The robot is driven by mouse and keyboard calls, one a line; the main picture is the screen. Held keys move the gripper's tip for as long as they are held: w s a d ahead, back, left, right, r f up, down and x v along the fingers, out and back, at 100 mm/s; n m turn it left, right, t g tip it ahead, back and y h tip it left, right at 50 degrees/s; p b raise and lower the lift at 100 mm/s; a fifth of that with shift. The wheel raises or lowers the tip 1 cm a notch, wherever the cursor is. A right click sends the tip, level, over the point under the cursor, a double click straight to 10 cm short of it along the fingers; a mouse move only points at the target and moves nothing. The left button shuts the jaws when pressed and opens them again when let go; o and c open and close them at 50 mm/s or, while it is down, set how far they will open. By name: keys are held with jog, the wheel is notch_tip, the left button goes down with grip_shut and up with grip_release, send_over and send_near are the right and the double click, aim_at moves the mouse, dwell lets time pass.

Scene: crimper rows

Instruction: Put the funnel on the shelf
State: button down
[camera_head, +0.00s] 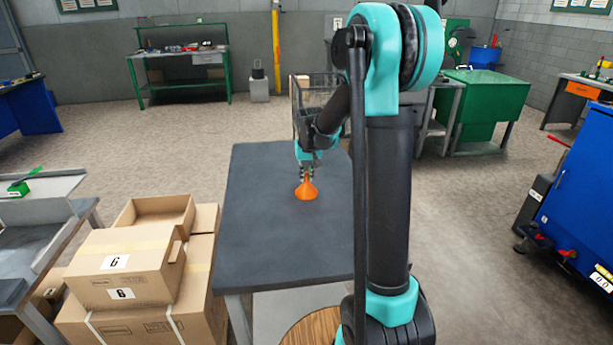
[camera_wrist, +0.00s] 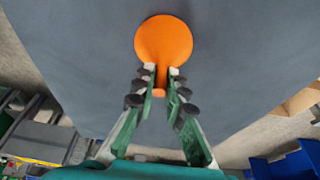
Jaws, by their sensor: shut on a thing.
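The orange funnel (camera_head: 306,190) is on or just above the dark grey table (camera_head: 260,235), with its wide mouth down and its narrow spout up. My gripper (camera_head: 307,174) is above it, with the fingers at the spout. In the wrist view the funnel (camera_wrist: 163,40) shows its round cone beyond the fingertips. My gripper (camera_wrist: 161,75) is shut on the spout there. I cannot tell whether the funnel's rim touches the table. I cannot clearly make out which piece of furniture is the shelf.
Cardboard boxes (camera_head: 125,265) are stacked left of the table. A grey metal bench (camera_head: 40,225) with a green item (camera_head: 20,187) stands at far left. A green workbench (camera_head: 185,55) is at the back wall. A blue cabinet (camera_head: 585,190) stands at right. The tabletop around the funnel is clear.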

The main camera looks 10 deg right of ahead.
jog(key=shift+f, duration=0.2)
jog(key=c, duration=1.6)
grip_release()
jog(key=shift+o, duration=0.2)
jog(key=shift+r, duration=0.15)
